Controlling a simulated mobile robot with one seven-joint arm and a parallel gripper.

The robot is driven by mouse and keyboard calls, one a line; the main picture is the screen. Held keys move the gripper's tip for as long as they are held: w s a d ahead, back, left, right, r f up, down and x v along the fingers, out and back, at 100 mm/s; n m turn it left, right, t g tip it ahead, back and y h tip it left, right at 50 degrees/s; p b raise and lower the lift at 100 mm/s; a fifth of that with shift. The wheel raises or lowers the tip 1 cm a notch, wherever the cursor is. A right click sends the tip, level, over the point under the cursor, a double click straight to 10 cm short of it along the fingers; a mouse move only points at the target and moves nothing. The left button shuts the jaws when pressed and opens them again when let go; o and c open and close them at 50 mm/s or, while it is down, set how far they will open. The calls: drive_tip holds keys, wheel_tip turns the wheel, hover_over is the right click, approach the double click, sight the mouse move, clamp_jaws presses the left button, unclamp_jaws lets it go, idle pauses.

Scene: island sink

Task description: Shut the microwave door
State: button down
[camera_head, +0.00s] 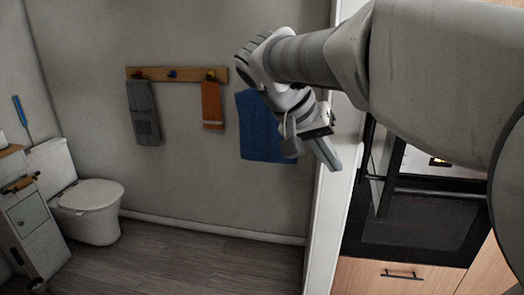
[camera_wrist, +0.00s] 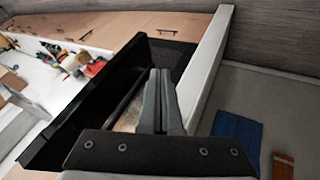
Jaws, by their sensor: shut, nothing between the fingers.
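The black appliance (camera_head: 415,222) with a dark glass front and a horizontal bar handle is at the right of the head view, partly behind my arm. A dark upright panel (camera_head: 382,165) at its left looks like the microwave door standing open; I cannot tell its exact angle. In the wrist view, a black panel (camera_wrist: 75,115) is at the left of my fingers and likely belongs to the same unit. My gripper (camera_head: 334,162) is shut and empty, in front of the white wall edge and left of the door. Its fingers (camera_wrist: 161,78) show together in the wrist view.
A white wall end (camera_head: 325,235) stands close beside the appliance. A wooden drawer (camera_head: 385,278) is below it. A blue towel (camera_head: 256,125) hangs on the back wall behind my gripper. Small colourful items (camera_wrist: 76,64) lie on a white surface. The floor (camera_head: 200,262) at the left is clear.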

approach(377, 202)
wheel_tip(377, 202, down, 3)
drive_tip(key=w+a, duration=0.2)
drive_tip(key=shift+s+d+f+p, duration=0.15)
drive_tip(key=shift+d+f, duration=0.05)
drive_tip(key=shift+d, duration=0.55)
drive_tip(key=shift+s+d+f+p, duration=0.15)
drive_tip(key=shift+d, duration=0.65)
drive_tip(key=shift+s+d+f+p, duration=0.15)
drive_tip(key=shift+d+f, duration=0.05)
drive_tip(key=shift+d, duration=0.55)
drive_tip(key=shift+d, duration=0.15)
